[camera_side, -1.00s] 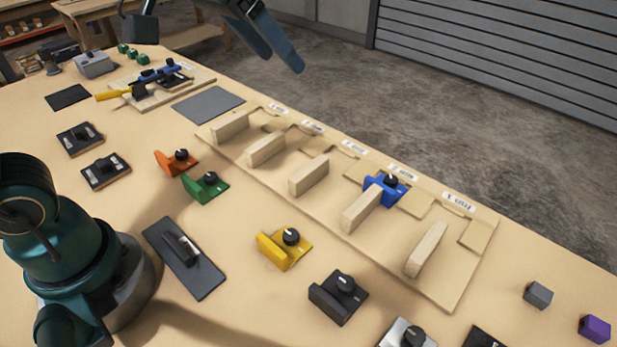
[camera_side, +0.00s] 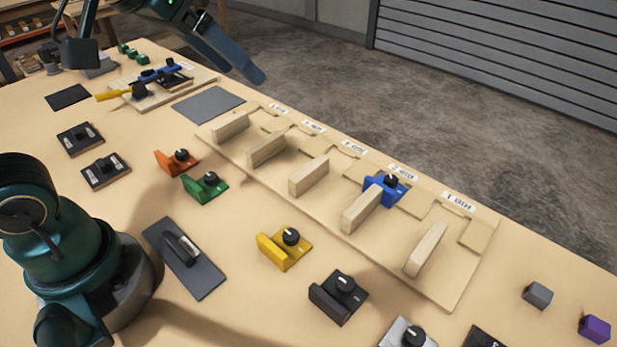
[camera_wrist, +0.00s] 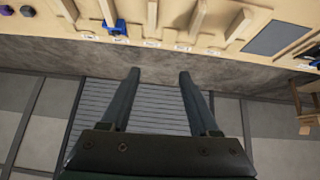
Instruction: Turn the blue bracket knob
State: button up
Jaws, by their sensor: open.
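The blue bracket (camera_side: 376,189) with its black knob (camera_side: 391,181) sits in a labelled slot of the wooden board, against a wooden block. In the wrist view the blue bracket (camera_wrist: 113,20) shows near the top edge, left of centre. My gripper (camera_side: 238,70) is at the upper left in the side view, raised above the far table edge and well away from the bracket. In the wrist view my gripper (camera_wrist: 159,76) is open, with nothing between its fingers.
The wooden board (camera_side: 450,285) carries several upright blocks. Orange (camera_side: 174,162), green (camera_side: 204,187), yellow (camera_side: 284,247) and black (camera_side: 338,298) brackets with knobs stand on the table in front. A grey cube (camera_side: 538,295) and a purple cube (camera_side: 594,329) lie at the right.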

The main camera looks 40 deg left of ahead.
jog(key=w+r, duration=0.2)
jog(key=w, duration=0.1)
jog(key=g, duration=0.3)
send_over(391, 179)
jog(key=s, duration=0.3)
jog(key=shift+m, duration=0.4)
jog(key=f, duration=1.9)
jog(key=shift+w+f, duration=0.2)
jog(key=shift+x, duration=2.25)
jog(key=shift+a, duration=0.1)
grip_shut()
